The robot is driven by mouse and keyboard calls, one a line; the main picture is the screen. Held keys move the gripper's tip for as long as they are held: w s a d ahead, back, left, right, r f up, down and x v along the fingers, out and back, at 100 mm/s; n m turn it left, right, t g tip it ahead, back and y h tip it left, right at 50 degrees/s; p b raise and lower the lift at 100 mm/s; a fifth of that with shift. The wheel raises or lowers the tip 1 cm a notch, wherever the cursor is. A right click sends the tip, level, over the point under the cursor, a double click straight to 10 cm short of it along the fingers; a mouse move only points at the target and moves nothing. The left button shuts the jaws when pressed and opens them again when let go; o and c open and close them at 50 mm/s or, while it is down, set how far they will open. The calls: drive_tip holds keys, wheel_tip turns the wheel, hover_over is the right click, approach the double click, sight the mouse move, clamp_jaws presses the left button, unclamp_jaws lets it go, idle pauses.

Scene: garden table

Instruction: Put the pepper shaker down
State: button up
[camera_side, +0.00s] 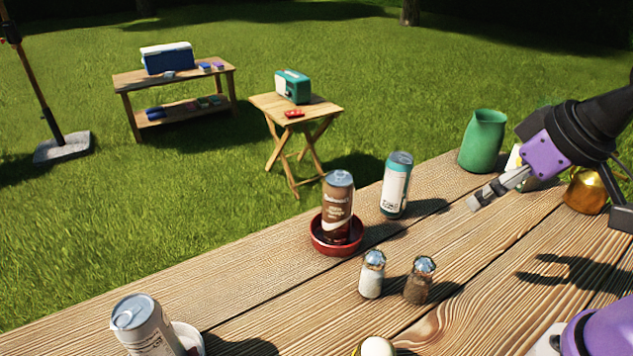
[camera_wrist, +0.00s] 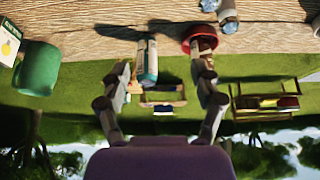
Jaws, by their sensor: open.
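The pepper shaker (camera_side: 419,281), clear glass with dark brown contents and a metal cap, stands upright on the wooden table in the side view. A similar shaker with white contents (camera_side: 371,276) stands just left of it, a small gap between them. My gripper (camera_side: 474,202) is above the table, behind and to the right of the shakers and apart from both. Its two fingers are spread with nothing held between them; they also show in the wrist view (camera_wrist: 161,75). One shaker (camera_wrist: 228,14) shows at the top of the wrist view; which one I cannot tell.
A brown can (camera_side: 338,205) stands in a red dish (camera_side: 324,247). A white-and-teal can (camera_side: 396,186) stands behind. A green vase (camera_side: 482,142) and a gold object (camera_side: 585,191) are at the back right. Another can (camera_side: 144,328) is front left. Bare wood (camera_side: 480,265) lies right of the shakers.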

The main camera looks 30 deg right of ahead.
drive_tip(key=m+g+y, duration=0.3)
drive_tip(key=m+y, duration=1)
drive_tip(key=m, duration=0.7)
approach(434, 262)
drive_tip(key=w+a+f, duration=0.1)
drive_tip(key=w+f, duration=0.1)
drive_tip(key=x, duration=0.3)
drive_tip(key=shift+s+a+r, duration=0.1)
drive_tip(key=shift+s+a, duration=0.05)
drive_tip(key=shift+a, duration=0.4)
drive_tip(key=x, duration=0.4)
drive_tip(key=s+x, duration=0.1)
drive_tip(key=x, duration=0.1)
drive_tip(key=shift+w, duration=0.15)
drive_tip(key=shift+c, duration=0.4)
clamp_jaws()
